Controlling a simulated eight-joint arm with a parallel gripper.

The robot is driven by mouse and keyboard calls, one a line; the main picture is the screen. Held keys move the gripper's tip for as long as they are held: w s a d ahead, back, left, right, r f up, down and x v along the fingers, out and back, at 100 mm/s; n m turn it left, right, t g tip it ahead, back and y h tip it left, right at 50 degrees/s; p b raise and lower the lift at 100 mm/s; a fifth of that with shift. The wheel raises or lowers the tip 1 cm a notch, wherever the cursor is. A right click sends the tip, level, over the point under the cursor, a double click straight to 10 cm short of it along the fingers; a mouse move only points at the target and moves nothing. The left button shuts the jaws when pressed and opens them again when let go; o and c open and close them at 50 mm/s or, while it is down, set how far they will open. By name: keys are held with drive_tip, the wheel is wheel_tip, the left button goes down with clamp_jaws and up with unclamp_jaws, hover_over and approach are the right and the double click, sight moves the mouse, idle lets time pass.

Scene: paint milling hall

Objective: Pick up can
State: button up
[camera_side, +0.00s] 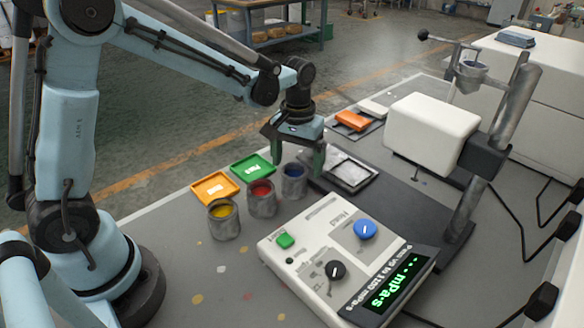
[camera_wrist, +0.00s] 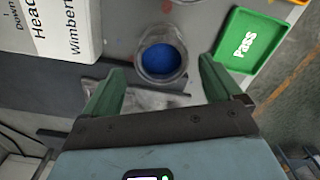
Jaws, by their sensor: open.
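Three small grey metal cans stand in a row on the table: one with yellow paint (camera_side: 224,220), one with red paint (camera_side: 261,199) and one with blue paint (camera_side: 293,182). My gripper (camera_side: 300,160) is above and just behind the blue can, fingers pointing down. In the wrist view, the blue can (camera_wrist: 162,56) is seen from above, just ahead of the space between the two green fingertips of my gripper (camera_wrist: 160,82). The fingers are apart, and nothing is held between them.
A green "Pass" tray (camera_side: 253,168) and an orange tray (camera_side: 215,187) lie behind the cans. A control box with a display (camera_side: 345,255) stands in front, close to the cans. A viscometer stand with a white head (camera_side: 432,130) is at the right. Paint-spotted table is free at front left.

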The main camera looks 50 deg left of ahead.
sight(295, 179)
drive_tip(key=shift+s+a+f, duration=0.1)
drive_tip(key=shift+s+f, duration=0.05)
drive_tip(key=shift+f, duration=1.15)
drive_tip(key=shift+s+f, duration=0.1)
drive_tip(key=shift+f, duration=1.2)
drive_tip(key=c, duration=1.1)
